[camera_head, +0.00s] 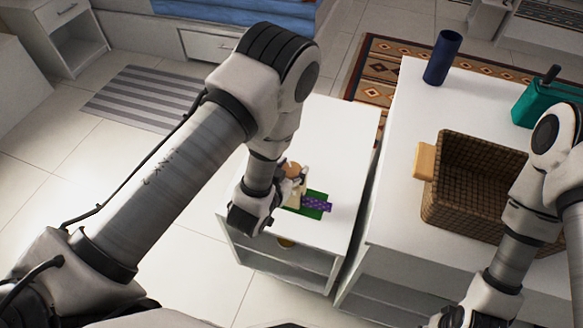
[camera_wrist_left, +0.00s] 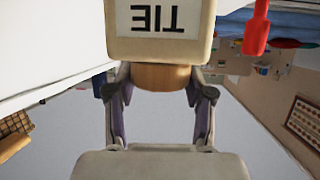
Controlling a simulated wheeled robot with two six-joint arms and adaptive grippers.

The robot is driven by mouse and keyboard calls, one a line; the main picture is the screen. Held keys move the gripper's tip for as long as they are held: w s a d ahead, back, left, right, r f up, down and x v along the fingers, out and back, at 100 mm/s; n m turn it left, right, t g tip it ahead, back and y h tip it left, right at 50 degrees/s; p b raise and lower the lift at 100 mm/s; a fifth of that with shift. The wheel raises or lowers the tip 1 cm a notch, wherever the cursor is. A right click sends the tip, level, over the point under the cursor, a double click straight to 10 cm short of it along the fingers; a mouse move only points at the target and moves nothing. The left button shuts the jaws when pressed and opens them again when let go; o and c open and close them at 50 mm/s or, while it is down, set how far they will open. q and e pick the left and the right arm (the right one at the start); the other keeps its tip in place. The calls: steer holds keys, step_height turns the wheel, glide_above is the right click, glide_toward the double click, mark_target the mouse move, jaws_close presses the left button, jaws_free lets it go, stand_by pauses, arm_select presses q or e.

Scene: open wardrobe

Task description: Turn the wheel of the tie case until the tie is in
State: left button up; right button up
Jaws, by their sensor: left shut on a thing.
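The cream tie case (camera_head: 298,192) stands on the white cabinet top, partly hidden by my left wrist. In the left wrist view the case (camera_wrist_left: 160,45) shows its "TIE" label upside down. Its round wooden wheel (camera_wrist_left: 160,77) sits between the fingers of my left gripper (camera_wrist_left: 160,92), which is shut on it. The purple patterned tie (camera_head: 317,204) lies outside the case on a green mat (camera_head: 318,213). My right gripper (camera_head: 452,318) is at the bottom edge, mostly cut off, and its fingers cannot be made out.
A wicker basket (camera_head: 465,215) with a light wooden piece (camera_head: 424,161) at its left side stands on the right-hand white cabinet. A blue cylinder (camera_head: 442,58) and a teal box (camera_head: 545,103) are farther back. A narrow gap separates the cabinets.

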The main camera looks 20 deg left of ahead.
arm_select(q)
steer(key=shift+a+m+h, duration=0.1)
steer(key=shift+m+h, duration=0.2)
steer(key=shift+f+m+h+b, duration=0.1)
steer(key=shift+m+h+b, duration=0.3)
steer(key=shift+m+h, duration=0.15)
steer(key=m+g+h, duration=0.1)
steer(key=m+h, duration=0.1)
steer(key=shift+g+h, duration=0.3)
steer(key=shift+h, duration=0.05)
steer(key=m+g+h, duration=0.4)
steer(key=m, duration=0.2)
steer(key=shift+h, duration=0.3)
steer(key=m+g+h, duration=0.2)
steer(key=m+g, duration=0.2)
steer(key=g, duration=0.1)
steer(key=shift+m, duration=0.25)
steer(key=m+g, duration=0.3)
steer(key=g, duration=0.1)
steer(key=shift+f+b, duration=0.1)
steer(key=shift+b, duration=0.2)
steer(key=m+g+b, duration=0.1)
steer(key=m+g, duration=0.2)
steer(key=shift+g+y+b, duration=0.4)
steer(key=shift+m+g+b, duration=0.35)
steer(key=shift+m+g, duration=0.15)
steer(key=shift+m, duration=0.2)
steer(key=shift+g+y, duration=0.3)
